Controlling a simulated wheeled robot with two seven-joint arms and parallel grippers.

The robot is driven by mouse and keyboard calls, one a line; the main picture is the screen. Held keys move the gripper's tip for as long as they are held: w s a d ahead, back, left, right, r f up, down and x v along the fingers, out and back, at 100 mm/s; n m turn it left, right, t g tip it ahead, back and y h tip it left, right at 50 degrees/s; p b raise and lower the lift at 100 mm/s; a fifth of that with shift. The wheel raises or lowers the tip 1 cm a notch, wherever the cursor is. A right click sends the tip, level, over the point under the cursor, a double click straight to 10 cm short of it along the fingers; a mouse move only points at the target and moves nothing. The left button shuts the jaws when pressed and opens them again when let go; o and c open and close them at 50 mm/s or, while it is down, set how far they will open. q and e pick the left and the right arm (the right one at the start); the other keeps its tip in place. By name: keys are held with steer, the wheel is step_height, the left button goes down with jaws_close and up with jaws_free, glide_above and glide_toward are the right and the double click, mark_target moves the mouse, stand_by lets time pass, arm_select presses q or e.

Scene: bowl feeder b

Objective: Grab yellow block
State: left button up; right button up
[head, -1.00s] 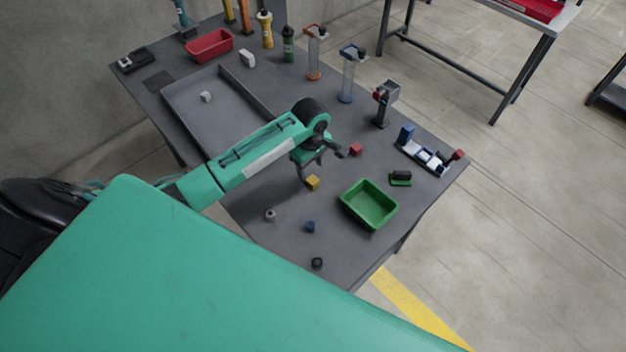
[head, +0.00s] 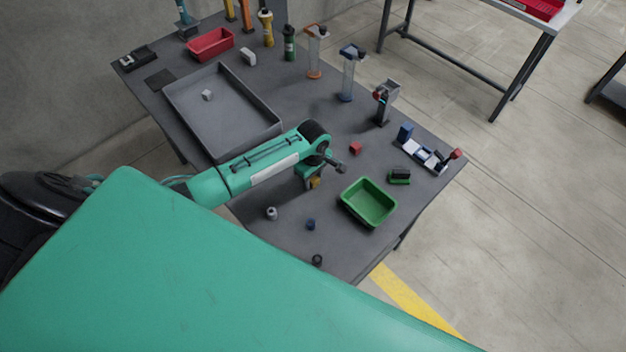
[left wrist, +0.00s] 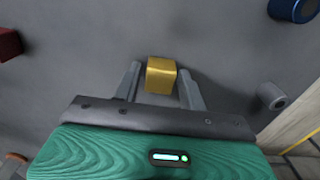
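The yellow block (left wrist: 161,76) lies on the grey table. In the left wrist view it is between the tips of the two fingers of my left gripper (left wrist: 161,87), with a gap showing on each side. The gripper is open around it. In the head view my left gripper (head: 312,182) is low over the table and partly hides the yellow block (head: 315,182). My right gripper is not seen in either view.
A green bin (head: 368,203) stands right of my left gripper. A red block (head: 355,148), a blue piece (head: 310,224) and a grey piece (head: 271,213) lie nearby. A large grey tray (head: 222,108) is at the left. Open table lies between these pieces.

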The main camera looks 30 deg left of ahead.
arm_select(q)
steer(key=c, duration=0.7)
steer(key=shift+o, duration=0.2)
steer(key=shift+r, duration=0.1)
